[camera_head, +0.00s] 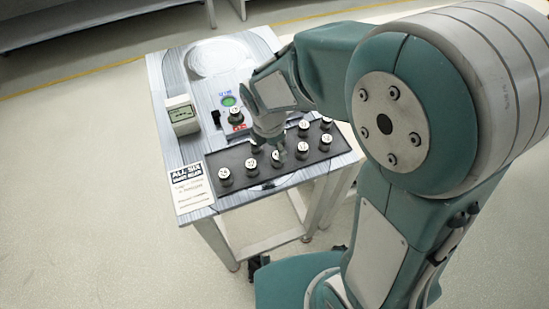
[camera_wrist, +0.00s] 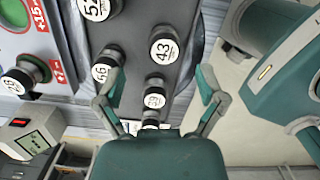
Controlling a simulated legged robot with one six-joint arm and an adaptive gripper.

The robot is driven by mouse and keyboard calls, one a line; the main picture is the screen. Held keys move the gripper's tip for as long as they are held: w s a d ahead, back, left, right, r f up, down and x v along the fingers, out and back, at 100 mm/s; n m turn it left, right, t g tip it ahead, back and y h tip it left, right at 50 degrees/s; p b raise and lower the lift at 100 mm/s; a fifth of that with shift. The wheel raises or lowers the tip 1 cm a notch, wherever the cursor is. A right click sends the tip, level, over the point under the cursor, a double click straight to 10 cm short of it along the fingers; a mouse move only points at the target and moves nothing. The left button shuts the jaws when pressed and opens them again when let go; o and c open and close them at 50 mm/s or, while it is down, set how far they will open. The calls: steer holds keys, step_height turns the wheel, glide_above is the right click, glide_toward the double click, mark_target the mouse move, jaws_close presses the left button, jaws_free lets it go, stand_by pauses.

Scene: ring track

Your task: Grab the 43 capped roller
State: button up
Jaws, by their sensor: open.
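The 43 capped roller (camera_wrist: 165,50) is a dark roller with a white cap reading 43. It stands upright on the dark tray, ahead of and between my open fingers in the wrist view. My gripper (camera_wrist: 158,86) is open, with nothing seen held between its teal-padded fingers. A smaller capped roller (camera_wrist: 155,94) also shows between the fingers, nearer the palm. In the head view my gripper (camera_head: 276,147) is over the dark tray (camera_head: 267,181), among the capped rollers. I cannot tell there which cap reads 43, and the gripper hides part of the tray.
Close neighbours are a capped roller (camera_wrist: 106,67) by the left finger and the 52 roller (camera_wrist: 97,8). A meter box (camera_head: 182,115), a paper sign (camera_head: 188,186) and a roller on a panel (camera_head: 235,115) share the table. Floor beyond the table's left side is clear.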

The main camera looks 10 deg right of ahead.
mark_target(277, 155)
steer(key=f, duration=0.2)
steer(key=d+f, duration=0.1)
steer(key=f, duration=0.1)
steer(key=shift+d, duration=0.15)
steer(key=shift+f, duration=0.15)
steer(key=shift+a, duration=0.3)
steer(key=shift+c, duration=1.2)
steer(key=shift+a, duration=0.1)
steer(key=c, duration=0.5)
jaws_close()
steer(key=shift+d, duration=0.2)
